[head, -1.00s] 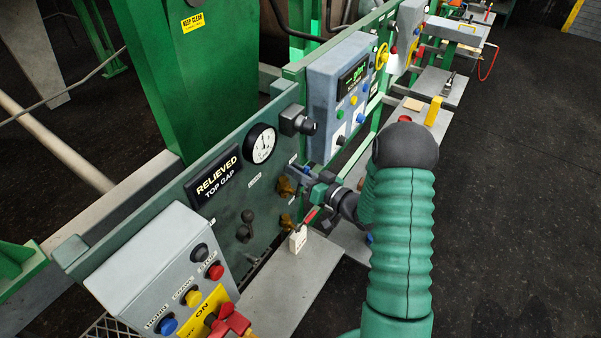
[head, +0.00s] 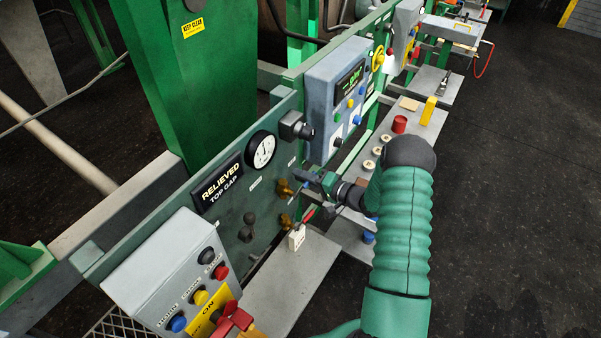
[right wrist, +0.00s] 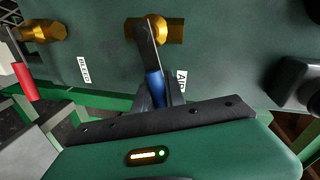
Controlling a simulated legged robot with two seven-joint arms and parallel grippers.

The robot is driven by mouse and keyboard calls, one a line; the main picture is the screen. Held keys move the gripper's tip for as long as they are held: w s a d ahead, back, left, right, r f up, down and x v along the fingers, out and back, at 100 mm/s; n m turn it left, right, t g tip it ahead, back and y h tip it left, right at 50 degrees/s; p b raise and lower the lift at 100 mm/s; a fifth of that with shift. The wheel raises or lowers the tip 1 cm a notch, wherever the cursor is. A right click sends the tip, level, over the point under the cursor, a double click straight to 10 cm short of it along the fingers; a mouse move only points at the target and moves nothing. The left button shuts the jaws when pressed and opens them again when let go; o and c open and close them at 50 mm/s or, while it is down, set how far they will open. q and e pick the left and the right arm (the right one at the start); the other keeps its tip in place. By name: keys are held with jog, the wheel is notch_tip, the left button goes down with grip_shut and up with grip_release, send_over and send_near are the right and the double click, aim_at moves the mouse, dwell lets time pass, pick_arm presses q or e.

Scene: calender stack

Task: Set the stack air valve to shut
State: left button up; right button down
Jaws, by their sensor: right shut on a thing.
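The stack air valve is a brass valve (right wrist: 160,30) on the green panel, beside an "AIR" label (right wrist: 181,84) in the right wrist view. Its lever has a blue sleeve (right wrist: 154,84) and stands across the brass body, pointing toward my gripper. My right gripper (right wrist: 155,98) is shut on this lever; its fingers partly hide the sleeve. In the head view the brass valve (head: 284,187) shows left of my right gripper (head: 303,177). My left gripper is not in view.
A second brass valve (right wrist: 42,31) labelled "BLEED" has a red handle (right wrist: 22,80) with a pale tag, close by. A gauge (head: 262,150), a "RELIEVED TOP GAP" sign (head: 218,184) and a button box (head: 180,270) are nearby. A grey shelf (head: 285,275) lies below.

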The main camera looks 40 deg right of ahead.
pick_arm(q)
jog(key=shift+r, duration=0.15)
pick_arm(e)
jog(key=shift+d+f+m+y, duration=0.2)
jog(key=shift+f+m+y, duration=0.2)
jog(key=shift+f+m, duration=0.7)
jog(key=shift+r+m, duration=0.15)
jog(key=shift+m, duration=0.15)
jog(key=c, duration=1.5)
grip_release()
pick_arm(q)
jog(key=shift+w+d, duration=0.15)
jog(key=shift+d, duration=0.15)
pick_arm(e)
jog(key=shift+o, duration=0.6)
jog(key=shift+w+d+f, duration=0.1)
jog(key=shift+d+f, duration=0.05)
jog(key=shift+f, duration=0.05)
